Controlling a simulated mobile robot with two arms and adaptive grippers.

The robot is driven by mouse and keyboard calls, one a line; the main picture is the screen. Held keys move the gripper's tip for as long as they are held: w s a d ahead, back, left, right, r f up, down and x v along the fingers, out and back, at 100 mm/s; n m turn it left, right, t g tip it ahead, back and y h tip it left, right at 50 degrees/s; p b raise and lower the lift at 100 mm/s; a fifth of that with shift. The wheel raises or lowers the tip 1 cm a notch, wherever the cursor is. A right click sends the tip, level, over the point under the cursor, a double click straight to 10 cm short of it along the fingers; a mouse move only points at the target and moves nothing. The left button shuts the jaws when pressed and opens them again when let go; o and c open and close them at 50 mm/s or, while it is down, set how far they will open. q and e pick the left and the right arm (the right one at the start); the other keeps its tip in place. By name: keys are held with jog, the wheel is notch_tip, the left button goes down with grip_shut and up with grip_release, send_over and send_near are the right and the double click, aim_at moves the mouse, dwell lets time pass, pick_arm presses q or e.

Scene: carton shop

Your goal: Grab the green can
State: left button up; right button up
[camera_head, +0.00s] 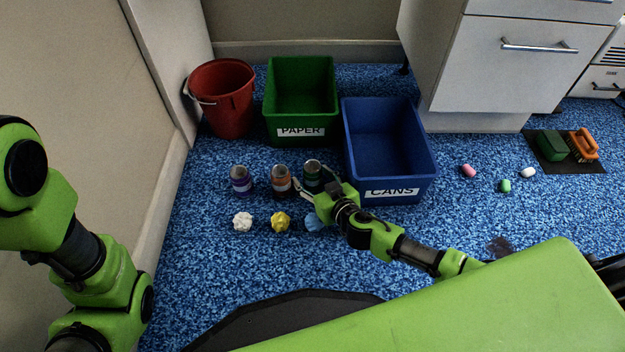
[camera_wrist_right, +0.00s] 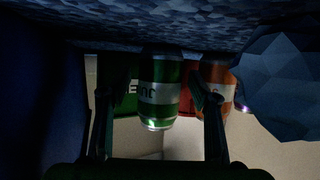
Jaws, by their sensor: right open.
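The green can (camera_head: 313,173) stands upright on the blue carpet at the right end of a row of cans, in front of the green bin. My right gripper (camera_head: 316,186) is open low at the can, its fingers partly covering it. In the right wrist view, the picture is upside down and the green can (camera_wrist_right: 160,93) shows in the gap between my two open fingers (camera_wrist_right: 160,112). I cannot tell whether either finger touches it. My left arm shows at the left edge of the head view; its gripper is out of sight.
An orange can (camera_head: 281,181) stands close beside the green one, a purple can (camera_head: 241,180) further left. White, yellow and blue crumpled balls (camera_head: 312,222) lie in front. The blue CANS bin (camera_head: 425,190) is right of the gripper; the green PAPER bin (camera_head: 300,138) and red bucket (camera_head: 222,100) stand behind.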

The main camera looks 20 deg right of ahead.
jog(key=shift+w, duration=0.2)
jog(key=c, duration=0.9)
